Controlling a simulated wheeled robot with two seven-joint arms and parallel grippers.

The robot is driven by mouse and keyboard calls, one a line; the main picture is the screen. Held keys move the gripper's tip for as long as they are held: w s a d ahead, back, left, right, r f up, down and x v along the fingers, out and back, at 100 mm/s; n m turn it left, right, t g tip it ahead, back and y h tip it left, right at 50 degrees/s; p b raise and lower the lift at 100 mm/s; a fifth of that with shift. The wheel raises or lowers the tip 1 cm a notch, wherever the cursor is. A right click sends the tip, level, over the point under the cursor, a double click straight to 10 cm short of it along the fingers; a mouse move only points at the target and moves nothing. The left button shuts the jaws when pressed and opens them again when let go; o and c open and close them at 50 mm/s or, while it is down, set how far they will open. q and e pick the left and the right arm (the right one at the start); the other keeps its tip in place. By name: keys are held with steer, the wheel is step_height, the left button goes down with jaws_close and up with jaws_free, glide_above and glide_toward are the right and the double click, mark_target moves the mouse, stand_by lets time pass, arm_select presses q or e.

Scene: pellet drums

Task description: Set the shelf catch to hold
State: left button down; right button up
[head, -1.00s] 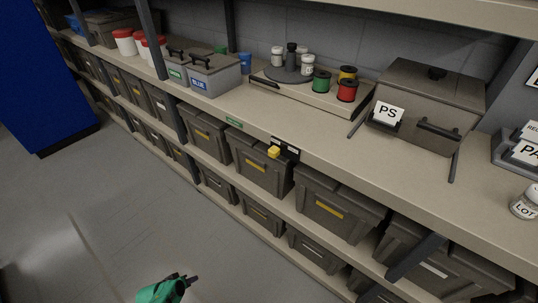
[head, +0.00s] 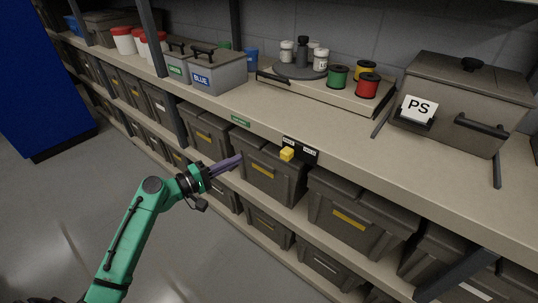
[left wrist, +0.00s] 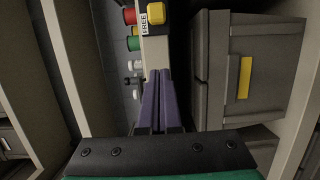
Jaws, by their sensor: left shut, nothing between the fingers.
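The shelf catch is a yellow knob (head: 287,154) on the front edge of the shelf, at a black plate (head: 300,150) with two small white labels. The knob sits under the left label. In the left wrist view the yellow knob (left wrist: 155,17) is at the top, beside a label reading FREE (left wrist: 143,19). The other label cannot be read. My left gripper (head: 239,158) has purple fingers, shut and empty. It points right toward the knob, apart from it and in front of the bins. The fingers also show in the left wrist view (left wrist: 163,76). My right gripper is not in view.
Grey bins (head: 270,171) stand below the shelf edge, close to my left fingers. On the shelf are a tray (head: 330,93) with spools and bottles, a box with a PS card (head: 420,109) and a BLUE-labelled box (head: 218,78). The floor at left is clear.

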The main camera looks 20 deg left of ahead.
mark_target(287, 154)
arm_select(q)
steer(key=w+d+p, duration=0.1)
steer(key=w+d, duration=0.1)
steer(key=d, duration=0.1)
steer(key=w+d+p, duration=0.2)
steer(key=d, duration=0.1)
steer(key=w+d+p, duration=0.1)
steer(key=w+d, duration=0.2)
steer(key=shift+r+p, duration=0.1)
steer(key=shift+p, duration=0.2)
steer(key=shift+s+d, duration=0.2)
steer(key=shift+d, duration=0.05)
steer(key=shift+f, duration=0.2)
steer(key=d, duration=0.1)
steer(key=s+d+p, duration=0.1)
steer(key=d, duration=0.1)
steer(key=s+d, duration=0.1)
steer(key=d, duration=0.1)
steer(key=shift+d+r, duration=0.1)
steer(key=shift+d, duration=0.05)
